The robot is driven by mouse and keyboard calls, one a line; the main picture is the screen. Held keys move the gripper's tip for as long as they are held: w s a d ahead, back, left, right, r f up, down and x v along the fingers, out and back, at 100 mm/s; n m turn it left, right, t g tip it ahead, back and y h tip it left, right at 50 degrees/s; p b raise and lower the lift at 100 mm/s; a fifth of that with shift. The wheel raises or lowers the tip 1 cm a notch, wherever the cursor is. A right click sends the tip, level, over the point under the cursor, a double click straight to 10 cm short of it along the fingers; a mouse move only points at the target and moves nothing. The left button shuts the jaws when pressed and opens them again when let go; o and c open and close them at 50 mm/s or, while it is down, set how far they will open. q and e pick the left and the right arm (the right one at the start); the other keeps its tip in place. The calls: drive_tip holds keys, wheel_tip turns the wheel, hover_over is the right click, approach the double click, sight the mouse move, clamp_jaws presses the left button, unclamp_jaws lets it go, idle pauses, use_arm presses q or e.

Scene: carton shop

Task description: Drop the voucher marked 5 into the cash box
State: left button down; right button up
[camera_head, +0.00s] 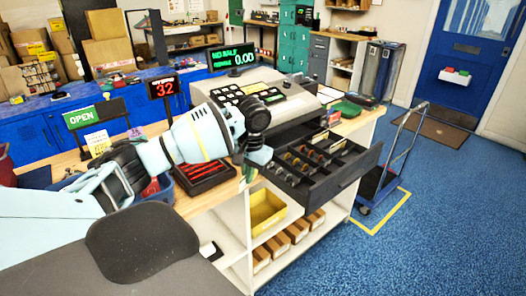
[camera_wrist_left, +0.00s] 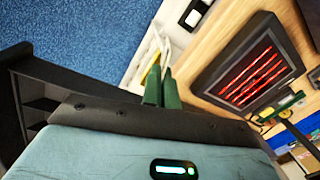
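My left gripper (camera_head: 250,172) points down over the front edge of the counter, between the red-slotted tray and the open cash drawer. In the left wrist view its two green fingers (camera_wrist_left: 162,90) are close together. A small yellow-green patch shows at the tips in the head view; I cannot tell whether it is a held voucher. No number 5 is readable. The black cash drawer (camera_head: 345,178), holding coins in compartments, is open to the right of the gripper. I cannot make out a separate cash box. My right gripper is not in view.
The black tray with red slots (camera_head: 205,178) stands left of the gripper and also shows in the left wrist view (camera_wrist_left: 222,57). The till (camera_head: 265,100) stands behind. A yellow bin (camera_head: 267,212) sits on the shelf below. A hand trolley (camera_head: 385,175) stands at right on blue floor.

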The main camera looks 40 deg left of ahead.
use_arm(q)
drive_tip(key=s+d+f+m, duration=0.1)
drive_tip(key=s+d+f, duration=0.2)
drive_tip(key=s+f, duration=0.35)
drive_tip(key=s+d+f, duration=0.3)
drive_tip(key=s+f, duration=0.3)
drive_tip(key=f, duration=0.1)
drive_tip(key=d+f+m, duration=0.1)
drive_tip(key=d+f, duration=0.1)
drive_tip(key=d, duration=1.6)
drive_tip(key=shift+s+d, duration=0.15)
drive_tip(key=shift+s, duration=0.15)
